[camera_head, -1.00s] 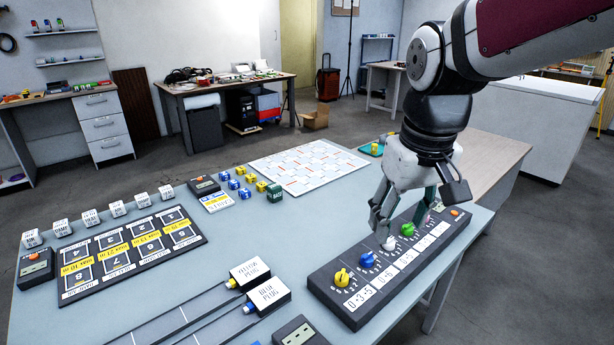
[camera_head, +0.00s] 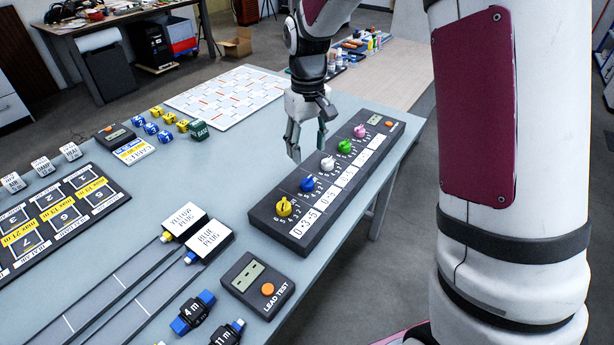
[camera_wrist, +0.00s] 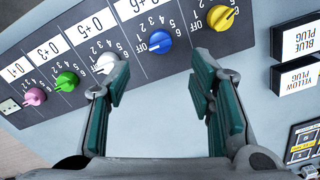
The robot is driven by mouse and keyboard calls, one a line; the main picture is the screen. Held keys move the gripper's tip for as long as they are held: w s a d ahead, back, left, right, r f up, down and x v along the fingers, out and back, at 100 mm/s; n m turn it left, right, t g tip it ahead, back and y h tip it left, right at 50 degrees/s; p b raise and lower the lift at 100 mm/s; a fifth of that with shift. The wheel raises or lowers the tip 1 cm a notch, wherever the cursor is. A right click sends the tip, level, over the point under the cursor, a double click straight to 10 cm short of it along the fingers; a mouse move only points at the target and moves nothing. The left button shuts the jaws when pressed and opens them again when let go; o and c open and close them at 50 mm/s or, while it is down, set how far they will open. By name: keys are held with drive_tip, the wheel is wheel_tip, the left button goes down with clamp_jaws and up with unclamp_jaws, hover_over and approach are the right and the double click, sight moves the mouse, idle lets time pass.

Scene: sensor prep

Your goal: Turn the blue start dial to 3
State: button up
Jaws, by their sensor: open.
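The blue dial (camera_head: 307,184) is on the dark dial panel (camera_head: 262,216), between the yellow dial (camera_head: 284,207) and the white dial (camera_head: 327,163). In the wrist view the blue dial (camera_wrist: 159,41) has a light mark that appears to face the OFF label. My gripper (camera_head: 309,150) is open and empty, above the panel's left long edge near the white and blue dials. In the wrist view its teal fingers (camera_wrist: 160,72) are spread, with the blue dial just ahead of the gap. The left finger is close to the white dial (camera_wrist: 107,64); contact cannot be told.
A green dial (camera_head: 345,146) and a pink dial (camera_head: 360,131) sit farther along the panel. The lead tester (camera_head: 257,285) and the yellow and blue plug blocks (camera_head: 209,243) lie left of its near end. Bare table separates them.

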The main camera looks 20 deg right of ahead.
sight(307, 179)
wheel_tip(307, 179, down, 10)
drive_tip(key=shift+f+b, duration=0.15)
drive_tip(key=shift+b, duration=0.15)
drive_tip(key=c, duration=1.2)
